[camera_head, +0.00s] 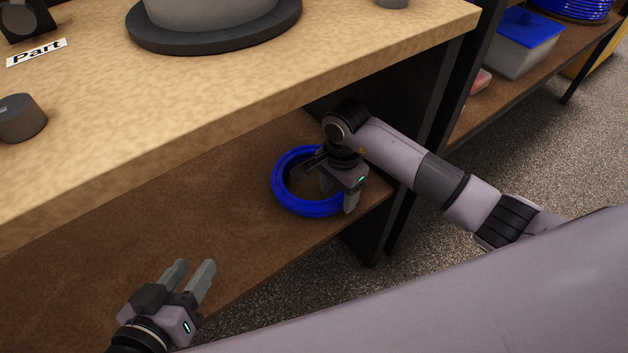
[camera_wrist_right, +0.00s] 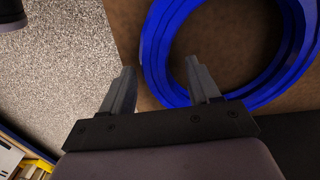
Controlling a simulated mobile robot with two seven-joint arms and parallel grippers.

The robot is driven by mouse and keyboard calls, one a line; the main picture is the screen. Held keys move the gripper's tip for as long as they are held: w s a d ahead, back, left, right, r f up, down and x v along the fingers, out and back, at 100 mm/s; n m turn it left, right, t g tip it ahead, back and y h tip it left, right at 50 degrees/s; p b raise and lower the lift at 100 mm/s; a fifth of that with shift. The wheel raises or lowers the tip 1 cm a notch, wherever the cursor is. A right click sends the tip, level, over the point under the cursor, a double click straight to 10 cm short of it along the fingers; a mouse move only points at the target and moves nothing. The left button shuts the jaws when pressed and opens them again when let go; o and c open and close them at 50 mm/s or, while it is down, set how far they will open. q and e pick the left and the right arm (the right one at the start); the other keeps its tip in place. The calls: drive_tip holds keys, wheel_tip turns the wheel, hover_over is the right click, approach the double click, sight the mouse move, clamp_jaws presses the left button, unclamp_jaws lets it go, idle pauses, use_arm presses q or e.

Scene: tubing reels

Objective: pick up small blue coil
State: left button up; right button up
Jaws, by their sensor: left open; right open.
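The small blue coil (camera_head: 284,186) lies flat on the brown lower shelf, near its right front corner. My right gripper (camera_head: 338,200) is open over the coil's right front side, with one finger towards the inside of the ring and the other outside it. In the right wrist view the coil (camera_wrist_right: 157,50) fills the upper right, and the open gripper (camera_wrist_right: 160,85) has its two fingers apart with nothing held. Whether a finger touches the coil cannot be told. My left gripper (camera_head: 190,272) is open and empty in front of the shelf at the lower left.
The wooden top shelf (camera_head: 300,70) overhangs the lower shelf (camera_head: 200,190) and bears a large grey reel on a dark base (camera_head: 215,35). A dark upright panel (camera_head: 400,110) stands right of the coil. Another rack holds a blue-lidded box (camera_head: 525,45). The lower shelf's left is clear.

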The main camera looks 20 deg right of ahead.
drive_tip(key=shift+f, duration=0.55)
clamp_jaws()
drive_tip(key=shift+r, duration=0.1)
drive_tip(key=shift+r, duration=0.1)
